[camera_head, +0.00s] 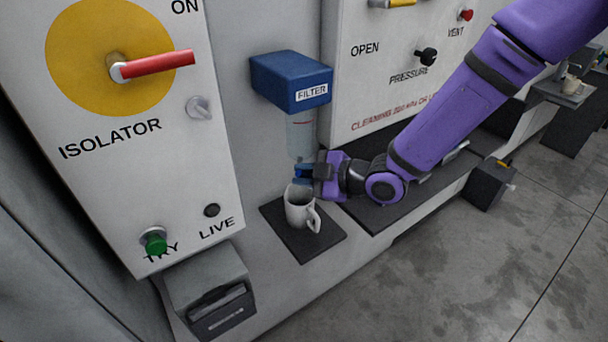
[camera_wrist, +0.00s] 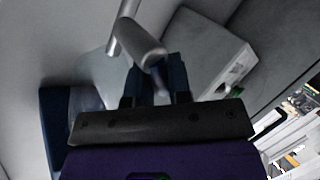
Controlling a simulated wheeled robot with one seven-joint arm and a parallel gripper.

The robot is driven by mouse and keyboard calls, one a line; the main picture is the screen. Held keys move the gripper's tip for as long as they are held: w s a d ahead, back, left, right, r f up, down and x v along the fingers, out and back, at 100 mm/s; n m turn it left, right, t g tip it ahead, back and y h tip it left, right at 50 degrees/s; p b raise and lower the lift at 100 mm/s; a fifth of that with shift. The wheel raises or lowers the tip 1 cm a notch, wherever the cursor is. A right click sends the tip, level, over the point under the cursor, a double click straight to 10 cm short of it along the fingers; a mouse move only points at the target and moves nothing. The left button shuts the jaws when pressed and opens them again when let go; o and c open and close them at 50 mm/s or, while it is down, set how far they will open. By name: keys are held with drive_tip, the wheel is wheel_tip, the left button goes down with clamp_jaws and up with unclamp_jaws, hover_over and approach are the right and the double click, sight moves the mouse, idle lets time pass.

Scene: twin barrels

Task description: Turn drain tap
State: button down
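The blue filter housing (camera_head: 291,80) is on the wall, with a clear bowl (camera_head: 301,137) under it. My gripper (camera_head: 304,173) is at the foot of the bowl, just above a white mug (camera_head: 299,209). It hides the tap in the head view. In the wrist view a grey metal tap handle (camera_wrist: 140,42) has its rounded end at the fingertips of my gripper (camera_wrist: 160,72). The blue fingers are a little apart, with the handle's end over the gap. Whether they press on it I cannot tell. The bowl (camera_wrist: 92,90) shows at left.
The mug stands upright on a dark mat (camera_head: 323,243). The isolator panel (camera_head: 180,150) with a red handle is at left, above a grey slotted box (camera_head: 207,287). A panel with pressure and vent knobs (camera_head: 400,75) is behind my arm. Open floor lies at right.

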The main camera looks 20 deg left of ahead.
drive_tip(key=shift+w+d+r+m+y, duration=0.15)
drive_tip(key=shift+m+y, duration=0.15)
drive_tip(key=shift+m, duration=0.2)
drive_tip(key=c, duration=1.3)
unclamp_jaws()
drive_tip(key=shift+c, duration=0.2)
drive_tip(key=v, duration=1)
drive_tip(key=shift+d, duration=0.35)
drive_tip(key=shift+w, duration=0.1)
